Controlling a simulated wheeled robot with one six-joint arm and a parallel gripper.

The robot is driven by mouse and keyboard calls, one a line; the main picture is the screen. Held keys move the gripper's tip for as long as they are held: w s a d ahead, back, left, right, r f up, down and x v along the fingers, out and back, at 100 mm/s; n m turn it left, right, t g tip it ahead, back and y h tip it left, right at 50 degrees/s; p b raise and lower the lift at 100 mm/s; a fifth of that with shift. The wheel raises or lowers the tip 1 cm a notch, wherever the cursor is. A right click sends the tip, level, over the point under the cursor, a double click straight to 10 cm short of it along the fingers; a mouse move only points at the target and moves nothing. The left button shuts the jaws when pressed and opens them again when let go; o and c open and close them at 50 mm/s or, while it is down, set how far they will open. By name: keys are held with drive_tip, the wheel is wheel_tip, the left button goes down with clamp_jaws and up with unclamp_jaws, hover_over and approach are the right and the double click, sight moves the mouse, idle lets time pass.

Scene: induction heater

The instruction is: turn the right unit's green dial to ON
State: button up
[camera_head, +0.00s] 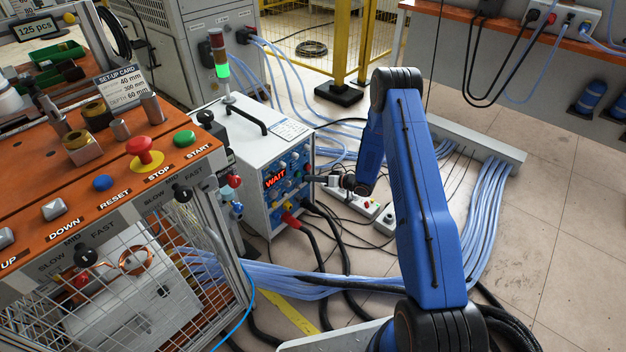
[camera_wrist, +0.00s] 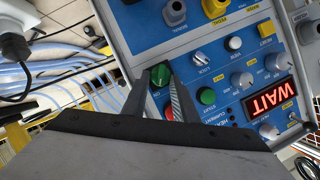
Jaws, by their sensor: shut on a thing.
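The white heater unit (camera_head: 228,165) stands on the floor. Its blue control panel (camera_wrist: 225,55) carries a red display (camera_wrist: 269,99) reading WAIT. The green dial (camera_wrist: 160,74) sits near the panel's edge in the wrist view. My gripper (camera_wrist: 158,82) is shut on the green dial, one finger on either side of it. In the head view my gripper (camera_head: 322,179) reaches the panel from the right, and the dial cannot be made out there. Which position the dial points to is too small to tell.
A red button (camera_wrist: 168,111) lies between my fingers, and a green button (camera_wrist: 207,96) and several knobs are close by. Cables and a white power strip (camera_head: 362,206) lie on the floor beside the unit. An orange-topped bench (camera_head: 130,190) stands at the left.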

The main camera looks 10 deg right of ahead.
drive_tip(key=shift+w+d+f+m+y, duration=0.15)
drive_tip(key=shift+m+y, duration=0.25)
drive_tip(key=shift+m, duration=0.4)
drive_tip(key=o, duration=1)
drive_tip(key=shift+d, duration=0.1)
drive_tip(key=v, duration=1.7)
drive_tip(key=shift+d, duration=0.2)
